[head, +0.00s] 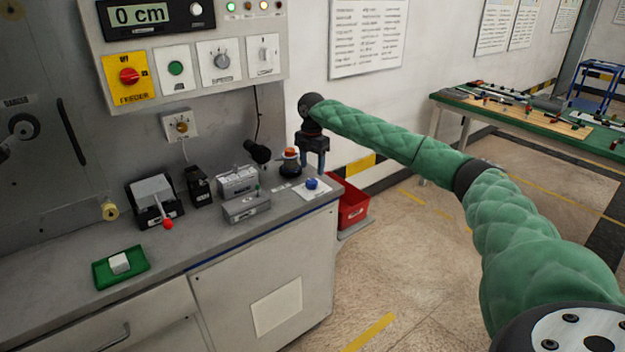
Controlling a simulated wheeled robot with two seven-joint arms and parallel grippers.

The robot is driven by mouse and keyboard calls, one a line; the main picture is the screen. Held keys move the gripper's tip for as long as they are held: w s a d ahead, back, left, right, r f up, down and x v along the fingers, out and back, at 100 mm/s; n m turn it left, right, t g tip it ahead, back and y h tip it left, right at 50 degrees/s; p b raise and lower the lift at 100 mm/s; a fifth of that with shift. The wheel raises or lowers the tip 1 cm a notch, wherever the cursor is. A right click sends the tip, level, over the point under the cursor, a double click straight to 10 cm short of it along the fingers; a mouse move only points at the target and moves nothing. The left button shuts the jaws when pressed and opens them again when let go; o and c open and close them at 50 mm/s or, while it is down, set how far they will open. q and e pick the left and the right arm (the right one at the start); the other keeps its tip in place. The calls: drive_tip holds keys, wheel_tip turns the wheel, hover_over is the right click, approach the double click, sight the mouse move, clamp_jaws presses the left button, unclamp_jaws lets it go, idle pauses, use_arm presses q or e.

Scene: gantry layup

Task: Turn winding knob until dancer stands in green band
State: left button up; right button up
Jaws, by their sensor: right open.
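My right gripper (314,164) points down, open and empty, above the right end of the grey counter. Just below it and to the left is a knob-like part with an orange and white top on a dark base (290,165). A blue knob (312,183) on a white plate sits just below the fingers; I cannot tell if there is contact. A grey rotary knob (221,61) is on the control panel. I cannot tell which knob is the winding knob. No dancer or green band can be made out. My left gripper is not in view.
The panel has a display reading 0 cm (138,16), a red FEEDER switch (129,76) and a green button (176,68). Grey boxes (246,208), a red-knobbed lever device (154,196) and a green tray (102,274) stand on the counter. A red bin (352,208) is beyond its right end.

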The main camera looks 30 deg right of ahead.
sight(312, 181)
wheel_tip(312, 181, down, 5)
drive_tip(key=shift+r+p, duration=0.1)
drive_tip(key=shift+p, duration=0.3)
drive_tip(key=shift+f, duration=0.55)
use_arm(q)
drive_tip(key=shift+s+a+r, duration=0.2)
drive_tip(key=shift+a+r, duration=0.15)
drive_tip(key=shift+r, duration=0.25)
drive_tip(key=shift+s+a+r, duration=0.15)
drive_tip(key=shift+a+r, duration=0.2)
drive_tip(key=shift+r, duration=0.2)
use_arm(e)
drive_tip(key=shift+f, duration=0.1)
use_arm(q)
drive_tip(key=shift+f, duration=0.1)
use_arm(e)
drive_tip(key=c, duration=1)
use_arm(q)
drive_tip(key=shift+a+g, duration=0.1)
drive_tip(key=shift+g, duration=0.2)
